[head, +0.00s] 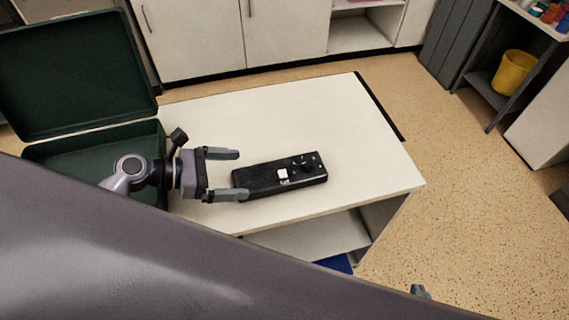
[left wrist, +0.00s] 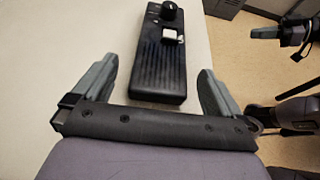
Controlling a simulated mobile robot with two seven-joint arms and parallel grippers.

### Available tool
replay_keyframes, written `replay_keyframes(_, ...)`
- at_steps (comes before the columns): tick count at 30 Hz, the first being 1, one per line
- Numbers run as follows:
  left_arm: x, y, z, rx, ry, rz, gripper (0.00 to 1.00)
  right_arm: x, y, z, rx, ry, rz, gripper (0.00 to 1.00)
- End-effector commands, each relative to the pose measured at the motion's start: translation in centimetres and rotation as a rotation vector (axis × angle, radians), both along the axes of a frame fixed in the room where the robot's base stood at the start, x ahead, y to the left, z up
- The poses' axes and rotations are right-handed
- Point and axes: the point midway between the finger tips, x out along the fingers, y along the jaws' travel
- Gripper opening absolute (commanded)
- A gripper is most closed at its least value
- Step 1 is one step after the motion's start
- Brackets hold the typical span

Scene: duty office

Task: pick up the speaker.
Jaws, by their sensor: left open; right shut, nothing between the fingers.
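The speaker (head: 279,175) is a long black box with a ribbed grille, a white square and a dark knob. It lies flat on the white table. My left gripper (head: 243,175) is open at its left end, fingers pointing toward it. In the left wrist view the grille end of the speaker (left wrist: 158,75) appears between the two spread fingers, touching neither; I cannot tell the height gap. My right gripper (head: 420,291) shows only as a small grey tip at the bottom of the head view, away from the table.
A green case (head: 75,75) with its lid up stands at the table's left end, beneath my left arm. The white tabletop (head: 300,115) is clear behind and right of the speaker. White cabinets (head: 205,35) stand behind, and a yellow bin (head: 513,73) is far right.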

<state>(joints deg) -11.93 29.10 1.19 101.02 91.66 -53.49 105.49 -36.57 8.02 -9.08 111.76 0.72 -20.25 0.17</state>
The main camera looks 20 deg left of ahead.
Motion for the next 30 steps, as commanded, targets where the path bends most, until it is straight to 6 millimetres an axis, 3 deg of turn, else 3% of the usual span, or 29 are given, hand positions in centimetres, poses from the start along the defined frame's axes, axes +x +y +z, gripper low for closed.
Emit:
replay_keyframes(15, 3.2, -5.0, -2.3, -0.002, 0.0, 0.0, 1.0, -0.7, 0.0, -0.3, 0.0, 0.015, 0.0, 0.0)
replay_keyframes(24, 3.6, -5.5, -2.6, 0.001, -0.001, 0.0, 1.0, -0.7, 0.0, -0.3, 0.0, 0.015, 0.001, 0.0)
replay_keyframes(25, 3.6, -5.5, -2.6, 0.001, -0.001, 0.0, 0.97, -0.7, 0.0, -0.3, 0.0, 0.015, 0.001, 0.0)
replay_keyframes(26, 3.6, -5.5, -2.6, 0.001, -0.001, 0.0, 0.87, -0.7, 0.0, -0.3, 0.0, 0.015, 0.001, 0.0)
replay_keyframes(30, 3.5, -5.5, -2.6, 0.001, -0.001, 0.0, 0.41, -0.7, 0.0, -0.3, 0.0, 0.015, 0.001, 0.0)
